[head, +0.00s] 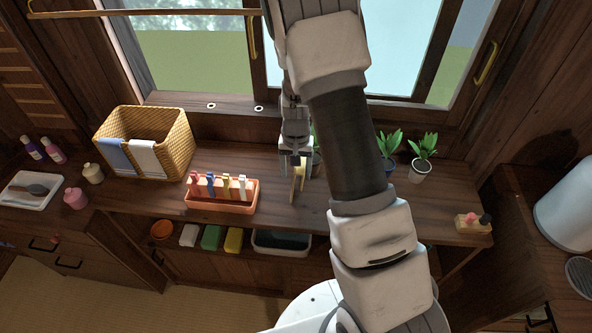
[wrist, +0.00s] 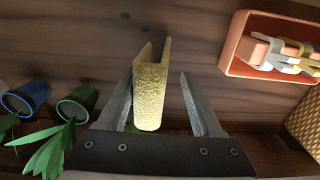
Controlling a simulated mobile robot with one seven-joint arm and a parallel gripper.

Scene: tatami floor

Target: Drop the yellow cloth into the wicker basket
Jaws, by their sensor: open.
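The yellow cloth (wrist: 150,92) is a folded, textured piece standing on the wooden counter. It also shows in the head view (head: 297,184), partly hidden by my gripper. My gripper (head: 298,166) points down over it. In the wrist view my gripper (wrist: 157,78) is open, with one finger on each side of the cloth and gaps visible. The wicker basket (head: 178,141) stands at the back left of the counter, with a blue and a white cloth hanging over its front rim. The basket's edge shows at the right of the wrist view (wrist: 307,125).
An orange tray (head: 222,206) with several coloured clips lies between basket and gripper. Potted plants (head: 420,172) stand to the right at the back, near the window. Bottles and a white tray (head: 30,191) are at far left. The counter right of centre is mostly clear.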

